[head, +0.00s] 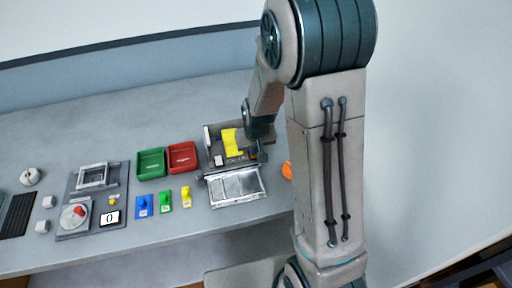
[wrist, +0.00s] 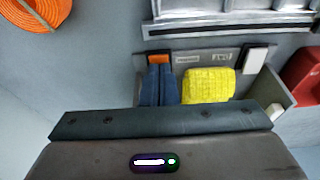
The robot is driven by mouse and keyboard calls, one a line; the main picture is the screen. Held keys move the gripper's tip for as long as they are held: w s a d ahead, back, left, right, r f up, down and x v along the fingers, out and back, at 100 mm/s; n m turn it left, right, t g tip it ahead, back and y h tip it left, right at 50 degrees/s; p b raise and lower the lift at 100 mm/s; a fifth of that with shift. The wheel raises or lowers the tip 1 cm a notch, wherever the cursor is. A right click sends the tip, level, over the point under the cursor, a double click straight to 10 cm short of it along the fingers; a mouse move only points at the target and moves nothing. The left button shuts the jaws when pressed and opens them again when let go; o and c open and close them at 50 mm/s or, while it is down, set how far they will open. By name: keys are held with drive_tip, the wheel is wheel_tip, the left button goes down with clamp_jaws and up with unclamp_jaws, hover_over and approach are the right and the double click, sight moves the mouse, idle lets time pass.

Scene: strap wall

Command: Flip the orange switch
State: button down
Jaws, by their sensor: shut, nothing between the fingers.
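The orange switch (wrist: 159,59) shows in the wrist view at the upper left of a grey panel (wrist: 222,58). A white switch (wrist: 257,59) sits at the panel's other end, with small labels between. My gripper (wrist: 159,68) is shut and empty, its two dark fingers side by side with their tips just below the orange switch. I cannot tell whether they touch it. In the head view my gripper (head: 255,152) is over the right side of the open box, and I cannot make out the orange switch there.
A yellow cloth-like thing (wrist: 208,85) lies in the box beside my fingers. A grey framed lid (head: 237,187) lies in front of the box. Red (head: 182,157) and green (head: 151,162) trays stand left of it. An orange coil (wrist: 36,12) lies on the table nearby.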

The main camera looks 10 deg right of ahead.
sight(255, 157)
drive_tip(key=shift+r, duration=0.25)
drive_tip(key=p+v, duration=0.1)
drive_tip(key=v, duration=0.1)
drive_tip(key=p+v, duration=0.2)
drive_tip(key=shift+w, duration=0.25)
drive_tip(key=s+b+v, duration=0.1)
drive_tip(key=s+v, duration=0.1)
drive_tip(key=v, duration=0.7)
drive_tip(key=shift+s, duration=0.2)
drive_tip(key=s+d+r, duration=0.1)
drive_tip(key=s+r, duration=0.2)
drive_tip(key=s, duration=0.4)
drive_tip(key=s+d+r, duration=0.1)
drive_tip(key=s+r, duration=0.3)
drive_tip(key=s, duration=0.3)
drive_tip(key=shift+s, duration=0.4)
